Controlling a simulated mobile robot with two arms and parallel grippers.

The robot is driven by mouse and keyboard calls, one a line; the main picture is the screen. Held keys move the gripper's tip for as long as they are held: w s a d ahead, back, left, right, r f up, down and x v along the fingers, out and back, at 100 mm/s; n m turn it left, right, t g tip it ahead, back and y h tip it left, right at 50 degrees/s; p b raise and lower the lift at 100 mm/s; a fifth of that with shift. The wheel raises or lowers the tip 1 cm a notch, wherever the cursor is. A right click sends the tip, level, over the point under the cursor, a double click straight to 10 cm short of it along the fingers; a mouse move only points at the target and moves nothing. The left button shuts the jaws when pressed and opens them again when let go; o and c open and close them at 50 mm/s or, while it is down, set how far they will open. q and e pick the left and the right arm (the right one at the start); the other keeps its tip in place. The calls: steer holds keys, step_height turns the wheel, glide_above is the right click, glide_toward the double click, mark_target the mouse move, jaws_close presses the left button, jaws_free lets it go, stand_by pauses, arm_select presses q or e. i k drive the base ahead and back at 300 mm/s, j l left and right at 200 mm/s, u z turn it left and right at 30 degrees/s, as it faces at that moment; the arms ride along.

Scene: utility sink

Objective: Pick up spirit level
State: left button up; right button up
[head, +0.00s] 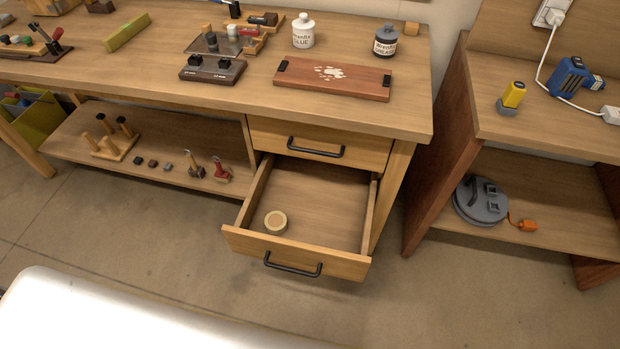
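A yellow-green bar (126,31), which looks like the spirit level, lies flat on the workbench top at the upper left of the head view. It lies at a slant, with clear bench top around it. Any markings or vials on it are too small to make out. Neither of my grippers is in view.
The workbench (130,70) has an open lower drawer (318,205) holding a round tin (275,222). A wooden board (333,79), a glue bottle (303,31) and a dark bottle (386,40) stand to the right. A second bench (510,125) is at far right.

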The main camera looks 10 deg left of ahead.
mark_target(127, 31)
steer(key=u, duration=1.35)
